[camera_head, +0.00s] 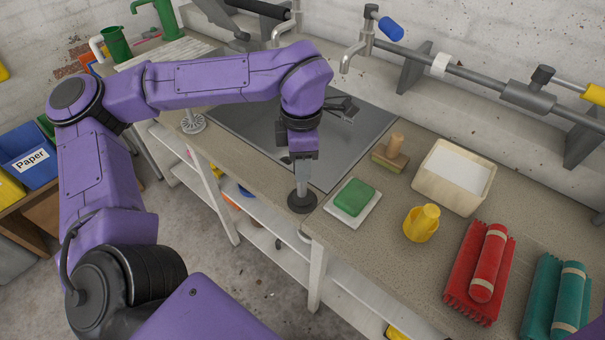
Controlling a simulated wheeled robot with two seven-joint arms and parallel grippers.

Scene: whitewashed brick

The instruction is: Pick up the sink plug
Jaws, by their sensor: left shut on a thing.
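The sink plug (302,204) is a dark round disc near the front edge of the counter, just below the sink's near corner. My left gripper (302,186) points straight down and is shut on the plug from above; its fingers hide the plug's top. I cannot tell whether the plug rests on the counter or is slightly raised. The grey sink (355,155) lies behind the gripper, partly hidden by my left arm. My right gripper is not in view.
A wooden brush (390,155), a cream box (429,180), a yellow cup (421,224) and red cloths (461,275) stand farther right. Taps and pipes (450,68) run along the wall.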

